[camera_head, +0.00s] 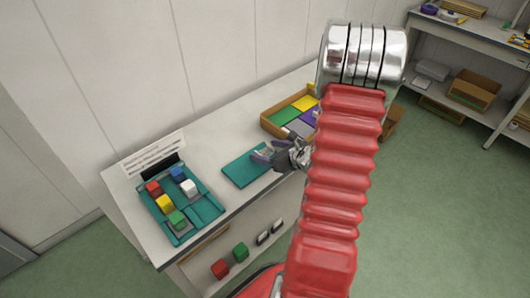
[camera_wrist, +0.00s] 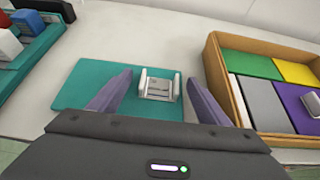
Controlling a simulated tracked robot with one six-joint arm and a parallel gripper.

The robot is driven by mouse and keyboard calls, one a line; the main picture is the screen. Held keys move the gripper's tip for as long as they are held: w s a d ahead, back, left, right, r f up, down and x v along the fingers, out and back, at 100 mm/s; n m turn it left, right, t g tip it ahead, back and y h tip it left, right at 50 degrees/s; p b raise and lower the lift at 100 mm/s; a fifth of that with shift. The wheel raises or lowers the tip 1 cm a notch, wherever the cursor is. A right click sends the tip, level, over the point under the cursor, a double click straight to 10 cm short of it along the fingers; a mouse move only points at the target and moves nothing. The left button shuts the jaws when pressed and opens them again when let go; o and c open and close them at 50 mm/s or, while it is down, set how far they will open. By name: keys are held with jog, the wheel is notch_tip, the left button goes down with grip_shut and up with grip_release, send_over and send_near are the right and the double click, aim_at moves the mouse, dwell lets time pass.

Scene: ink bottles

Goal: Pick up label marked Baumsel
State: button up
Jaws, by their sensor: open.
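My gripper (camera_wrist: 158,78) is open, its two purple fingers spread over a teal mat (camera_wrist: 82,92). A small silver piece with upright sides and dark lines on it (camera_wrist: 159,88) sits on the mat, between the fingers in the picture; I see no contact. Its lettering is too small to read, so I cannot tell whether it is the Baumsel label. Another silver piece (camera_wrist: 312,102) lies on a purple panel in the box at the right. In the head view my gripper (camera_head: 264,153) is above the teal mat (camera_head: 240,171); the silver piece is not discernible there.
A cardboard box (camera_wrist: 238,101) with green, yellow, white, grey and purple panels stands right of the mat. A teal tray (camera_head: 205,207) of coloured bottles and a printed sign (camera_head: 155,150) are at the table's left. Red and green items (camera_head: 221,268) sit on the lower shelf.

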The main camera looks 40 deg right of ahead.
aim_at(268, 156)
jog(key=shift+c, duration=0.7)
jog(key=c, duration=1)
jog(key=shift+r, duration=0.1)
jog(key=shift+r, duration=4.9)
